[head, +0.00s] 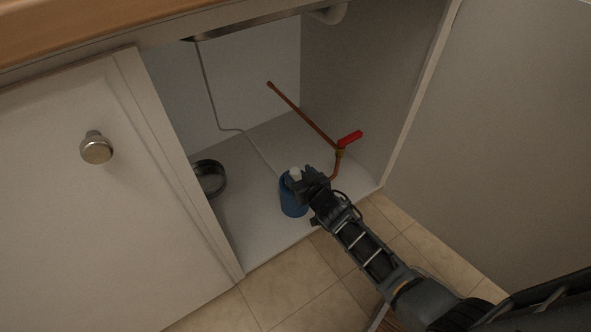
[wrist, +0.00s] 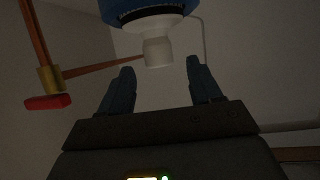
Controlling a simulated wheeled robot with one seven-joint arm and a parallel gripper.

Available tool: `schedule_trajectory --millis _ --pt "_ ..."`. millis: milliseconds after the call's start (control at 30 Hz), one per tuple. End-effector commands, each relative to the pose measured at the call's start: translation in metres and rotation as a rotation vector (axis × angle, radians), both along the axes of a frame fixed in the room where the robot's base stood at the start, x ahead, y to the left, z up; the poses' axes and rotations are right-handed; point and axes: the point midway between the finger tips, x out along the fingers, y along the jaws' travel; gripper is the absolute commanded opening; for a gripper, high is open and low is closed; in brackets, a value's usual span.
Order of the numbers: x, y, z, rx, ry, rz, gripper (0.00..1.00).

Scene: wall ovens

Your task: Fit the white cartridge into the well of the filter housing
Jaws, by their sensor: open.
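The blue filter housing (head: 292,204) stands upright on the cabinet floor near its front edge. The white cartridge (head: 295,172) stands out of the top of the housing; its lower part is hidden inside. In the wrist view the cartridge (wrist: 158,50) shows below the dark rim of the blue housing (wrist: 150,8). My gripper (head: 300,183) is at the top of the housing, on its right side. In the wrist view the two fingers of my gripper (wrist: 160,72) are apart, one to each side of the cartridge's end, with gaps between.
A copper pipe (head: 303,116) with a red valve handle (head: 349,138) rises right of and behind the housing. A dark round pan (head: 209,178) lies at the left. The cabinet door (head: 95,210) covers the left front. Open floor lies around the housing.

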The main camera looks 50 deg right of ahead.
Motion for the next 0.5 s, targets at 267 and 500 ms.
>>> schedule_trajectory --millis 267,500 --pt "-0.048 0.022 0.023 0.0 0.002 -0.002 0.64" --pt "-0.069 0.032 0.032 0.0 0.0 -0.001 0.64"
